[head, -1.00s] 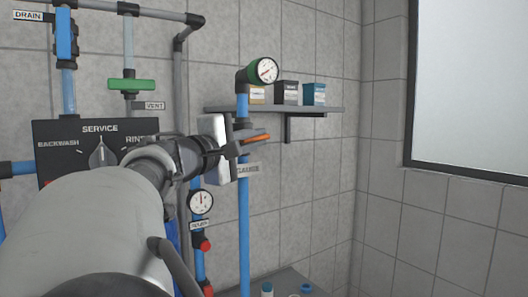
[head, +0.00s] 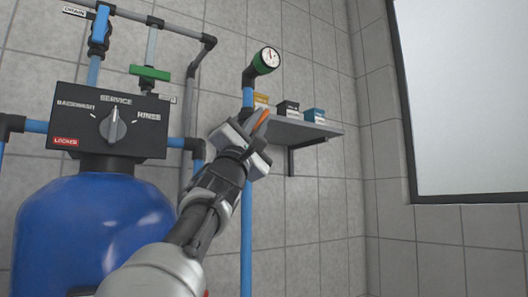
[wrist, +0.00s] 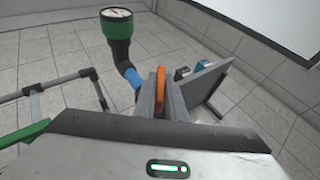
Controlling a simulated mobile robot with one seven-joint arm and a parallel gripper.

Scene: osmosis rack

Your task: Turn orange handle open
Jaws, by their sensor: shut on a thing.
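The orange handle (head: 262,121) is on the blue vertical pipe (head: 247,215), below the round gauge. In the head view it slants up to the right, and my gripper (head: 257,128) covers its lower part. In the wrist view the orange handle (wrist: 159,86) stands upright between the two grey fingers of my gripper (wrist: 160,95), which are shut on it. The valve body behind the fingers is hidden in both views.
A green-rimmed gauge (head: 267,59) sits just above the handle. A shelf (head: 300,130) with small boxes is close on the right. A black control panel (head: 70,100), a blue tank (head: 90,225) and a green handle (head: 150,73) are on the left. A window (head: 470,100) is far right.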

